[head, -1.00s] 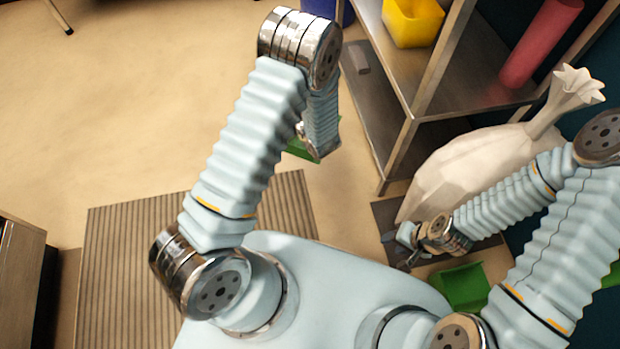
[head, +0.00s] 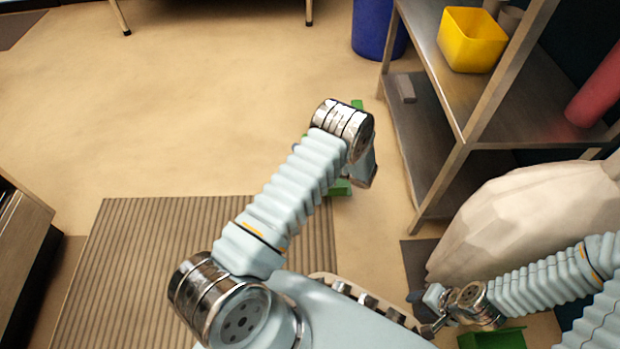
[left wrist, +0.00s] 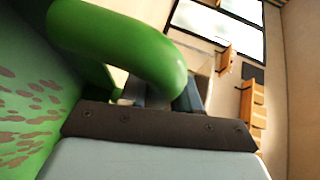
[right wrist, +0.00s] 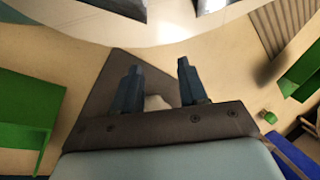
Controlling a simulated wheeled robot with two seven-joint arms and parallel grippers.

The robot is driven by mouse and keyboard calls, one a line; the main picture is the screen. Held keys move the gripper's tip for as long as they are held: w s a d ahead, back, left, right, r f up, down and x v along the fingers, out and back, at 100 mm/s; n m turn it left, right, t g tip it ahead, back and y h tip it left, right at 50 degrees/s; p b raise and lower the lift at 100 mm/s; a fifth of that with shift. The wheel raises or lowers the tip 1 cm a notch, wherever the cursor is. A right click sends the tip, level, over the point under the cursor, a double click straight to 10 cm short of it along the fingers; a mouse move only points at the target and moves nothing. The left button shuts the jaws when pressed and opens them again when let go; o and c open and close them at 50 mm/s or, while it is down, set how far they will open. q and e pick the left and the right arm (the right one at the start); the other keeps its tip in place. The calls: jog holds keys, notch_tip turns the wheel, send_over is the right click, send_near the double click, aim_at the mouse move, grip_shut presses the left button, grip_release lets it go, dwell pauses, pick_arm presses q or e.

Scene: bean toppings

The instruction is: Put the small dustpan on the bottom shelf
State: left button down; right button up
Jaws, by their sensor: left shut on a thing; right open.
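A green dustpan with a thick looped handle (left wrist: 130,45) and brown specks on its pan fills the left of the left wrist view. My left gripper (left wrist: 168,98) is shut on its handle. In the head view only small green parts (head: 341,188) show past my left arm, left of the shelf unit; the left jaws are hidden there. The bottom shelf (head: 418,135) is a metal board low in the unit at right. My right gripper (right wrist: 158,85) is open and empty; in the head view (head: 426,312) it is low beside the pale sack.
A grey block (head: 404,88) lies on the bottom shelf. A yellow bin (head: 470,40) stands on the shelf above. A blue bin (head: 378,28) is behind the unit. A pale sack (head: 530,210) and another green dustpan (head: 495,338) are at right. Open floor lies left of the shelf.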

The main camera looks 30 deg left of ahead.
pick_arm(q)
jog(key=d+f, duration=0.1)
jog(key=s+f, duration=0.1)
jog(key=d+f, duration=0.1)
jog(key=f, duration=0.1)
jog(key=shift+s+d, duration=0.25)
jog(key=shift+d, duration=0.1)
jog(key=f, duration=0.1)
jog(key=f+b, duration=0.1)
jog(key=f, duration=0.1)
jog(key=shift+s+d+f+b, duration=0.2)
jog(key=shift+d+f+b, duration=0.05)
jog(key=shift+f+b, duration=0.05)
jog(key=shift+f, duration=0.1)
jog(key=c, duration=0.8)
grip_release()
jog(key=d+r+p, duration=0.1)
jog(key=d+r, duration=0.1)
jog(key=d, duration=1)
jog(key=shift+s+r, duration=0.1)
jog(key=shift+r, duration=0.05)
